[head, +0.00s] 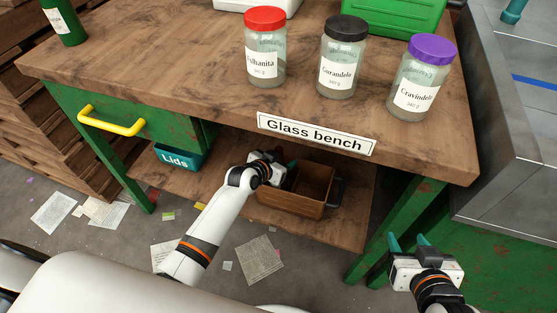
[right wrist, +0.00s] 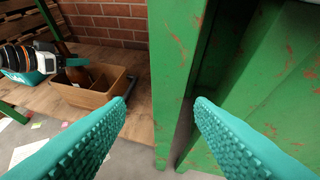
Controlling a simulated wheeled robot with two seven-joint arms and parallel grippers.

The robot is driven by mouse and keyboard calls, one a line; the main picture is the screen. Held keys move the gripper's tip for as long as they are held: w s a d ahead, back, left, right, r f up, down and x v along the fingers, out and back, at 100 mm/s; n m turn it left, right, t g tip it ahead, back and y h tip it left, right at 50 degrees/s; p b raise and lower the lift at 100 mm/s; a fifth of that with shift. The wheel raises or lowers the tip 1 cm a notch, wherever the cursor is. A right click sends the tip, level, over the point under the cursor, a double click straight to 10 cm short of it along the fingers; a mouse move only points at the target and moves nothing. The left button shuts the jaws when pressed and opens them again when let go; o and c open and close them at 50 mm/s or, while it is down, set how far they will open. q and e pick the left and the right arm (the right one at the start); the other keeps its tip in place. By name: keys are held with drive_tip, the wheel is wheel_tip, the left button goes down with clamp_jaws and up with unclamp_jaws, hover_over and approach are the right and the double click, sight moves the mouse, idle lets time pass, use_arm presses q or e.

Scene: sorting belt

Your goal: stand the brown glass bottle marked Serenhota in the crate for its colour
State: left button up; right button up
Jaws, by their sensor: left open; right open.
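A brown crate (head: 329,203) stands on the lower shelf under the bench. In the right wrist view the crate (right wrist: 112,97) holds a brown glass bottle (right wrist: 79,76), upright or nearly so; no label can be read on it. My left gripper (head: 287,172) is open at the crate's left side, over its rim; it also shows at the left in the right wrist view (right wrist: 52,66). In the head view it hides that part of the crate. My right gripper (head: 408,240) is open and empty, low beside the bench's right green leg.
Jars with red (head: 265,55), black (head: 341,65) and purple (head: 418,85) lids stand on the bench top (head: 180,65). A green bottle (head: 64,22) stands far left, a green crate (head: 395,14) at the back. Papers litter the floor.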

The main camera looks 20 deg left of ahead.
use_arm(q)
drive_tip(key=s+a+r+g+y+p, duration=0.1)
drive_tip(key=s+r+g, duration=0.1)
drive_tip(key=s, duration=0.9)
drive_tip(key=s+a+r+n+g+y+p, duration=0.1)
drive_tip(key=s+a+r+g, duration=0.1)
drive_tip(key=s, duration=1)
drive_tip(key=s+a+r+g+y+p, duration=0.1)
drive_tip(key=s+r+g, duration=0.3)
drive_tip(key=s, duration=0.7)
drive_tip(key=shift+s+a+r+n+y+p, duration=0.15)
drive_tip(key=shift+a+r+n+y+p, duration=0.35)
drive_tip(key=shift+r, duration=0.35)
use_arm(e)
drive_tip(key=s+d+f+g+h, duration=0.1)
drive_tip(key=s+d+f+g, duration=0.1)
drive_tip(key=s, duration=0.3)
drive_tip(key=s+d+f+g+h, duration=0.1)
drive_tip(key=s+f+g, duration=0.1)
drive_tip(key=s+g, duration=0.3)
drive_tip(key=shift+s+d+g, duration=0.3)
drive_tip(key=shift+s+d, duration=0.1)
drive_tip(key=shift+s, duration=0.2)
use_arm(q)
drive_tip(key=shift+d, duration=0.15)
use_arm(e)
drive_tip(key=shift+r, duration=0.1)
